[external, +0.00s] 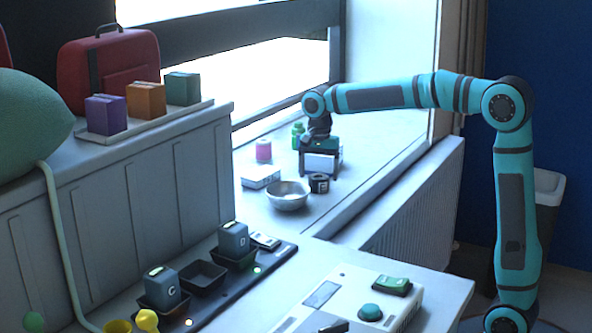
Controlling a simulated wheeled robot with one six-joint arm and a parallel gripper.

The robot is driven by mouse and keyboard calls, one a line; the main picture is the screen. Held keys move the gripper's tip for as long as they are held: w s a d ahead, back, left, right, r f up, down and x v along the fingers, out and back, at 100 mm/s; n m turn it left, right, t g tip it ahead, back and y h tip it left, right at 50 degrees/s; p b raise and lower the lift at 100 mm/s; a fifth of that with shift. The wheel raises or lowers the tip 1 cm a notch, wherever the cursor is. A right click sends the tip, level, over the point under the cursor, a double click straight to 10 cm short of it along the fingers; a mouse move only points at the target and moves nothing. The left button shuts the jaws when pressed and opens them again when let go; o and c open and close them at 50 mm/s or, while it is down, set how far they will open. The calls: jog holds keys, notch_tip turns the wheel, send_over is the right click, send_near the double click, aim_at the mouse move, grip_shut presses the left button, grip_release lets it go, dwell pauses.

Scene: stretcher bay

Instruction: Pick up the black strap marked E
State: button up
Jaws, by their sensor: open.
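A small black rolled strap (319,184) sits on the window sill, just right of a metal bowl. It has a pale mark on its front that looks like an E but is too small to read surely. My gripper (320,172) points down over the sill, with its two fingers apart. In the picture the strap lies just below the fingertips; I cannot tell how far apart they are in depth. A white box (318,162) shows between the fingers, apparently behind them, and the gripper partly hides it.
The metal bowl (288,196), a flat white box (261,177), a pink-labelled jar (263,151) and a green bottle (298,135) stand close by on the sill. The sill's right part is clear. A dark charging rail (190,310) with lettered blocks lies in front.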

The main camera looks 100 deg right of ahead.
notch_tip(320, 180, down, 2)
jog(key=shift+f, duration=0.1)
jog(key=shift+c, duration=0.4)
jog(key=c, duration=1)
